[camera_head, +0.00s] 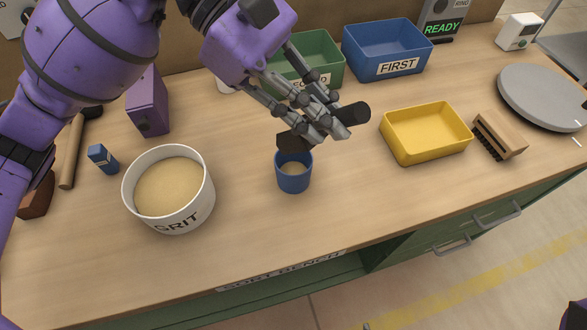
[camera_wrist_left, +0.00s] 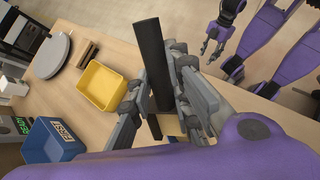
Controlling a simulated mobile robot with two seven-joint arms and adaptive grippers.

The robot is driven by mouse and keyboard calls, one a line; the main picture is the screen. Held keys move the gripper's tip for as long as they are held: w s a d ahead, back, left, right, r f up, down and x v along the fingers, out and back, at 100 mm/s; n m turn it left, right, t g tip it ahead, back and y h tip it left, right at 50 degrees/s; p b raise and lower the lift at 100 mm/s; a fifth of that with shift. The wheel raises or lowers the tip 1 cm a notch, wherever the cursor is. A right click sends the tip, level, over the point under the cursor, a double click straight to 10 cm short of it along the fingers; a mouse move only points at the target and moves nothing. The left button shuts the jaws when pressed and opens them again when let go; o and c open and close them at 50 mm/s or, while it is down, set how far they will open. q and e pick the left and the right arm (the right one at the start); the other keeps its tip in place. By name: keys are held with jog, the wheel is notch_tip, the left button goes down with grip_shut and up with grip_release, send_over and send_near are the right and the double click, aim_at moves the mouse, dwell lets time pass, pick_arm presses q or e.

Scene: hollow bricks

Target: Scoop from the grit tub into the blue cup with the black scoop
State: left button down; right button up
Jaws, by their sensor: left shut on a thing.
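The black scoop (camera_head: 292,143) is held in my left gripper (camera_head: 318,118), which is shut on its handle. The handle end points up to the right, and the handle fills the middle of the left wrist view (camera_wrist_left: 152,60). The scoop's bowl is at the back rim of the blue cup (camera_head: 293,181); I cannot tell whether they touch. Tan grit shows inside the upright cup. The inside of the scoop is hidden. The white grit tub (camera_head: 190,217) stands to the left with pale grit in it. My right gripper (camera_wrist_left: 212,48) is empty, its fingers apart, away from the bench.
A yellow tray (camera_head: 428,150) and a wooden brush (camera_head: 498,136) are right of the cup. Blue (camera_head: 390,48) and green (camera_head: 318,62) bins stand behind. A small blue box (camera_head: 103,159) and a hammer (camera_head: 72,150) lie left. The bench front is clear.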

pick_arm(q)
jog(key=shift+w+a+g+h+b, duration=0.4)
jog(key=shift+w+a+b, duration=0.1)
jog(key=shift+b, duration=0.2)
jog(key=shift+w+a+r, duration=0.15)
jog(key=shift+a+r, duration=0.05)
jog(key=shift+r, duration=0.05)
jog(key=shift+r+h, duration=0.15)
jog(key=shift+h, duration=0.15)
pick_arm(e)
jog(key=shift+s+d+f+g, duration=0.1)
jog(key=shift+s+f+g, duration=0.2)
jog(key=shift+s+f, duration=0.9)
jog(key=shift+w+r, duration=0.1)
jog(key=shift+w, duration=0.05)
